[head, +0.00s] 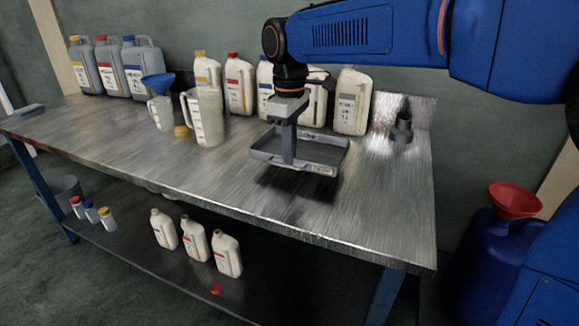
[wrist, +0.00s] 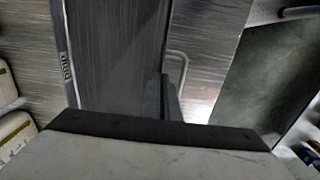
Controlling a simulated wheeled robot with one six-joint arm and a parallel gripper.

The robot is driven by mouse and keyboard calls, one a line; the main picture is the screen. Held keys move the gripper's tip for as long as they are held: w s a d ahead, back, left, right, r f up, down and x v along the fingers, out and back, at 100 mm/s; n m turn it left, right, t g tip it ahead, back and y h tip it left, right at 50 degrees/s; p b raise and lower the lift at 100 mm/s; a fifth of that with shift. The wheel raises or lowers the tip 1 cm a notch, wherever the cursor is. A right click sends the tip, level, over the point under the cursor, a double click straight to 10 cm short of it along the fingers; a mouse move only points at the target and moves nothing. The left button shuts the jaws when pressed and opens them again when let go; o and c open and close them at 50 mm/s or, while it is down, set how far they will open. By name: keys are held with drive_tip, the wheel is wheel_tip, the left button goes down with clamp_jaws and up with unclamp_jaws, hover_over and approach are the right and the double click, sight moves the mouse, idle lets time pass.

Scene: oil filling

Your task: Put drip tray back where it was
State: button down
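The drip tray (head: 328,152) is a shallow grey rectangular tray, roughly level, above the right half of the metal bench, with a dark shadow below it. In the wrist view the tray (wrist: 112,50) fills the upper left middle, with lettering on its edge and a thin handle loop at its right. My gripper (head: 288,160) points straight down at the tray's near side and appears shut on its wall. Its fingertips are partly hidden by the tray and by the gripper body in the wrist view.
The metal bench (head: 100,140) has bare room left of and in front of the tray. Two measuring jugs (head: 204,120), one with a blue funnel (head: 158,83), stand left. Several jerrycans (head: 352,100) line the back. A dark fitting (head: 402,125) stands right. Bottles (head: 195,240) occupy the lower shelf.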

drive_tip(key=shift+f, duration=2)
drive_tip(key=shift+f, duration=0.1)
drive_tip(key=c, duration=2)
unclamp_jaws()
wheel_tip(320, 180, up, 12)
drive_tip(key=shift+r, duration=0.1)
